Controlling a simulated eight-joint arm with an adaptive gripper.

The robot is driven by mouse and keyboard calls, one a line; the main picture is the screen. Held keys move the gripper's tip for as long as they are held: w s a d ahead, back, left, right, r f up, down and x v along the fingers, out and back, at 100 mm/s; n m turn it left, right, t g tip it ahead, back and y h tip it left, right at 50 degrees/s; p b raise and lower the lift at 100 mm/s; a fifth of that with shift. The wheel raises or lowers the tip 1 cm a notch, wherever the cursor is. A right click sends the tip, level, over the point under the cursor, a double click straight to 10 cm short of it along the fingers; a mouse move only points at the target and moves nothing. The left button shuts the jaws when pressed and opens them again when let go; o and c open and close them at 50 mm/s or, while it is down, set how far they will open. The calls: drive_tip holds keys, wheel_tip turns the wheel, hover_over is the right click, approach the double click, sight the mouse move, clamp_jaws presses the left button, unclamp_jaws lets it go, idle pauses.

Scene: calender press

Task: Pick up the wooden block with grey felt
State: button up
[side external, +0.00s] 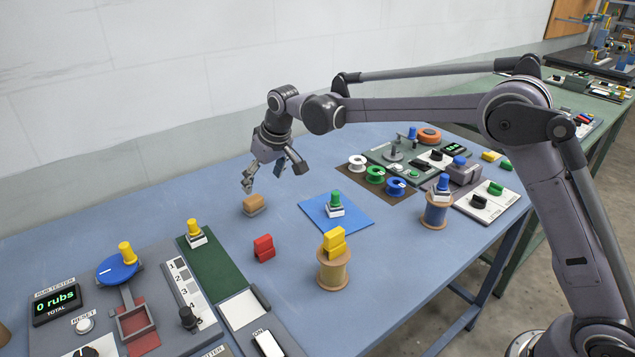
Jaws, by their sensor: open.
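The wooden block (255,204) sits on the blue table toward its far side. It is small and tan-brown; grey felt is too small to make out clearly. My gripper (268,186) is above the table, just above and slightly right of the block in the picture. Its fingers are spread open, with nothing between them. It appears apart from the block.
A red block (264,248) stands nearer the camera. A wooden spool (333,268) with yellow blocks stands nearer. The rub tester panel (150,300) is at left. Table left of the wooden block is clear.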

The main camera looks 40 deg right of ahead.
sight(257, 201)
drive_tip(key=x, duration=1)
drive_tip(key=shift+w+a+f, duration=0.1)
drive_tip(key=c, duration=1.2)
